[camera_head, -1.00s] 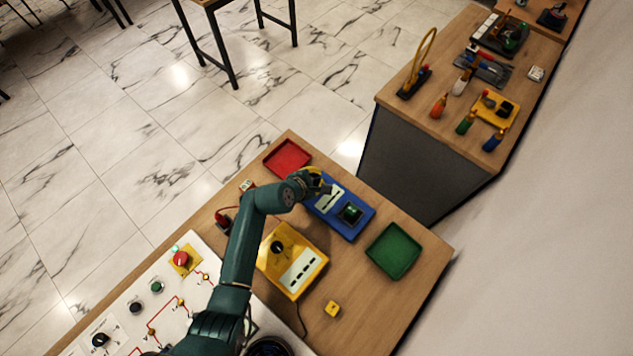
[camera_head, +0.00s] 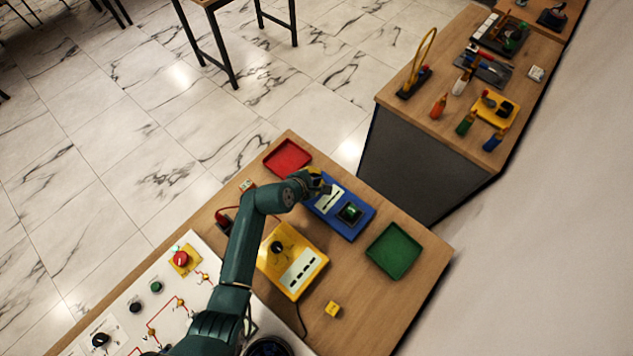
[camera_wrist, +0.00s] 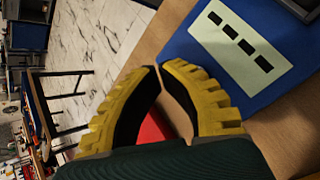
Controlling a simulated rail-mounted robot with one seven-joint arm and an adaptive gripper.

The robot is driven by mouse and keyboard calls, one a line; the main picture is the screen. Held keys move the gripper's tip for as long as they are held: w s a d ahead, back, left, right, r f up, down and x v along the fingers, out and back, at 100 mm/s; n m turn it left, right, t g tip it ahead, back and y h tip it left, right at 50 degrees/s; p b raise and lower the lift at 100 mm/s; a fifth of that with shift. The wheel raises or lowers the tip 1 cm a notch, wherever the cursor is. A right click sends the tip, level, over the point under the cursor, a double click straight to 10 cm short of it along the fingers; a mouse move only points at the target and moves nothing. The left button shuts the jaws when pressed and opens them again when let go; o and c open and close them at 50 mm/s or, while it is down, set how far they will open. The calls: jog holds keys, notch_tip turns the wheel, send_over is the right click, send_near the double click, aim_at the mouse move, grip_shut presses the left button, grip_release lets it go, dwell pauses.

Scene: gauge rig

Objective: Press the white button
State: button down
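I cannot make out a white button in either view; my gripper and arm hide part of the blue box. The blue box (camera_head: 362,218) stands on the wooden table, with a white slotted label strip (camera_head: 331,199) and a dark square with a green centre (camera_head: 350,212) on top. My gripper (camera_head: 322,188) is over its far left end. In the wrist view the yellow fingers (camera_wrist: 161,69) are bent together, their tips meeting or nearly so, with nothing between them. The blue box (camera_wrist: 285,25) and its strip (camera_wrist: 240,48) lie to their right.
A red tray (camera_head: 287,158) lies behind my gripper and a green tray (camera_head: 394,250) to the right. A white control board (camera_head: 125,325) is at the lower left.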

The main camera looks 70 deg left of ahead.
jog(key=shift+f, duration=0.4)
jog(key=shift+f+b, duration=0.45)
jog(key=shift+f, duration=0.1)
dwell(0.5)
jog(key=shift+r, duration=0.15)
jog(key=shift+r+p, duration=0.8)
jog(key=shift+p, duration=0.3)
notch_tip(320, 180, up, 5)
jog(key=p, duration=0.5)
jog(key=shift+r, duration=0.1)
